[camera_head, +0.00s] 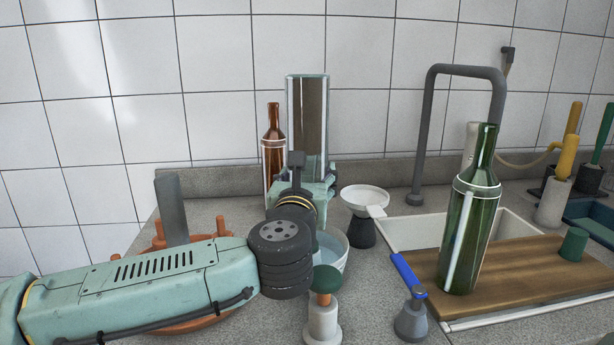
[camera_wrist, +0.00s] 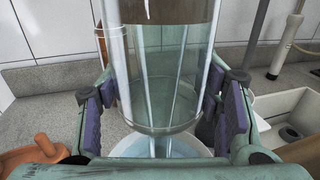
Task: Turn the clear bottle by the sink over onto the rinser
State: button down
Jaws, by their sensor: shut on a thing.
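A wide clear bottle (camera_head: 307,115) stands up from my gripper (camera_head: 304,188) in the head view, its broad flat end on top and a brownish-grey area in its upper part. In the wrist view the clear bottle (camera_wrist: 160,85) lies between the purple pads of my gripper (camera_wrist: 165,110), which is shut on it. Its lower end narrows above a pale bowl holding bluish water (camera_wrist: 160,147); contact cannot be told. The same white bowl (camera_head: 343,262) is partly behind my wrist in the head view. I cannot tell whether this bowl is the rinser.
A brown bottle (camera_head: 272,150) stands close behind my gripper at left. A white funnel-like dish (camera_head: 365,197) on a dark base is to the right. A green bottle (camera_head: 468,225) stands on the wooden board (camera_head: 540,275) over the sink. An orange basin (camera_head: 205,318) lies beneath my arm.

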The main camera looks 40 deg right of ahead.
jog(key=shift+f+b, duration=0.5)
jog(key=shift+f, duration=0.1)
jog(key=c, duration=0.8)
grip_release()
jog(key=o, duration=0.4)
jog(key=v, duration=0.7)
jog(key=shift+s+a, duration=0.15)
jog(key=shift+a, duration=0.1)
